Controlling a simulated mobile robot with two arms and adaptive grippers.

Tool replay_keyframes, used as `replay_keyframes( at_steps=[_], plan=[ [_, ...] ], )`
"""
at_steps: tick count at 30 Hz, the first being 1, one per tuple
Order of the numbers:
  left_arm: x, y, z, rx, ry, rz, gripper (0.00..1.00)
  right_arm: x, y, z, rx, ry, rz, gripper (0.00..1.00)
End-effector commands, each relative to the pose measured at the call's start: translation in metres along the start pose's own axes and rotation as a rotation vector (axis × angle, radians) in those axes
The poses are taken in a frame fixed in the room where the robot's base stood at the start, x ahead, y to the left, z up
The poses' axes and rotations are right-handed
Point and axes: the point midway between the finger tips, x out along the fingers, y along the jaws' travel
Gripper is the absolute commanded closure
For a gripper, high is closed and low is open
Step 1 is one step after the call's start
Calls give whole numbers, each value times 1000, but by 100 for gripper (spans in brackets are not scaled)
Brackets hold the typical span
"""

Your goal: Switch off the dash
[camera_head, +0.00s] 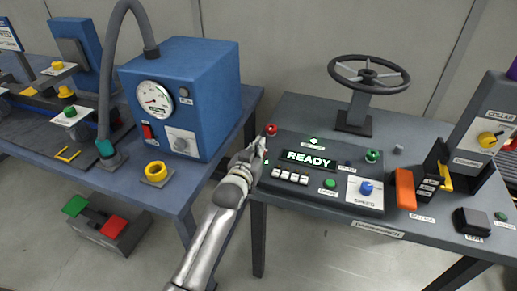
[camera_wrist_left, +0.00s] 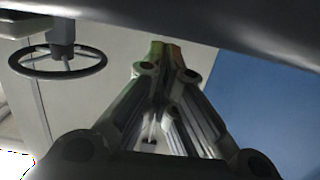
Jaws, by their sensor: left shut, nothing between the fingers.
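The dash (camera_head: 300,198) is a dark sloped panel on the right-hand table. Its display (camera_head: 309,160) glows and reads READY. Round it are a lit green light (camera_head: 314,140), a green knob (camera_head: 373,156), a row of white buttons (camera_head: 290,176), a green button (camera_head: 330,184) and a blue dial (camera_head: 366,188). A red ball knob (camera_head: 271,130) stands at its far left corner. My left gripper (camera_head: 261,147) is shut and empty, its tips just below that knob; I cannot tell whether they touch. The tips also show in the left wrist view (camera_wrist_left: 165,52). My right gripper is not in view.
A steering wheel (camera_head: 368,73) stands behind the dash. An orange block (camera_head: 405,189) and a lever unit (camera_head: 445,175) stand to its right. A blue box with a gauge (camera_head: 190,95) stands on the left table. A floor gap separates the tables.

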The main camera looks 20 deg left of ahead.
Motion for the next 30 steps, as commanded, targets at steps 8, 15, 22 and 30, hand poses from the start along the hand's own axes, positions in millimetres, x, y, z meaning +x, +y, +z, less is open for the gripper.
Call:
replay_keyframes(
  at_steps=[8, 15, 22, 30],
  plan=[
    [1, 0, 5, 0, -1, 0, 100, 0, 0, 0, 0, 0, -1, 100],
    [1, 0, 3, 0, -10, 0, 100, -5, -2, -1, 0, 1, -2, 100],
    [5, 0, 8, 1, -82, 0, 100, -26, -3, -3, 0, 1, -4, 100],
    [5, 0, 7, 1, -78, 0, 100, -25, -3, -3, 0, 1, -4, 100]
  ],
)
